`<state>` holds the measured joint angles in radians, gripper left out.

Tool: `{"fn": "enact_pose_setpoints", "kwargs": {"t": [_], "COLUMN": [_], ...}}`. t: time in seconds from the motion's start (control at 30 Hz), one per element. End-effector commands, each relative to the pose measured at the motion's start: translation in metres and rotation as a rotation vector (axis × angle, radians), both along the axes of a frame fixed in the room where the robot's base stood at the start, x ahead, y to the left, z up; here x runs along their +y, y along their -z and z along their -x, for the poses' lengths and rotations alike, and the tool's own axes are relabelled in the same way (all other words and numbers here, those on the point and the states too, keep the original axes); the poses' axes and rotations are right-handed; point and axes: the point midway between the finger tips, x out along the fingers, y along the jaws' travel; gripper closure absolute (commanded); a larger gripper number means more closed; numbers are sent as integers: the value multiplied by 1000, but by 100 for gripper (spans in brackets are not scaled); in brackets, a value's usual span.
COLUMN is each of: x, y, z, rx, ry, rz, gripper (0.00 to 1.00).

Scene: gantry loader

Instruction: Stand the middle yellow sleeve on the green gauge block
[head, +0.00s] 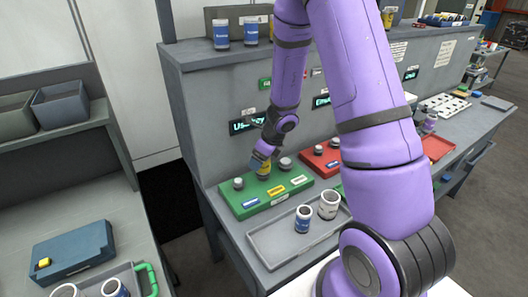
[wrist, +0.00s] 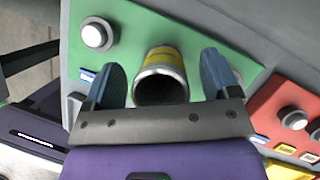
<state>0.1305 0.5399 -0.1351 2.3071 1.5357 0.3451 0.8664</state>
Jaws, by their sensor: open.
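The yellow sleeve (head: 264,171) stands on the green gauge block (head: 240,207), between its two grey knobs. In the wrist view the sleeve (wrist: 165,57) shows its dark open end toward me, with a yellow band and a metal rim. My gripper (head: 261,161) is at the sleeve in the head view. In the wrist view my gripper (wrist: 162,82) is open, one blue finger on each side of the sleeve, with gaps showing between. The green block (wrist: 130,18) lies behind it. The sleeve's foot is hidden, so how it sits on the block is unclear.
A grey tray (head: 268,240) in front holds a blue-banded sleeve (head: 303,220) and a pale sleeve (head: 328,206). A red block (head: 317,166) with knobs stands right of the green one. The grey panel (head: 215,100) rises behind.

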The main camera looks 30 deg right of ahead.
Motion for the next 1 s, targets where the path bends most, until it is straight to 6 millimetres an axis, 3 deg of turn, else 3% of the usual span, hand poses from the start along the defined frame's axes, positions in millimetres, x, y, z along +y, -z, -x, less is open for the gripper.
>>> {"fn": "enact_pose_setpoints", "kwargs": {"t": [0.17, 0.6, 1.0], "x": [-3, -17, -21], "y": [-16, -80, -99], "z": [5, 27, 35], "rx": [-4, -4, -1], "ry": [0, -2, 1], "rz": [0, 1, -1], "gripper": [19, 19, 19]}}
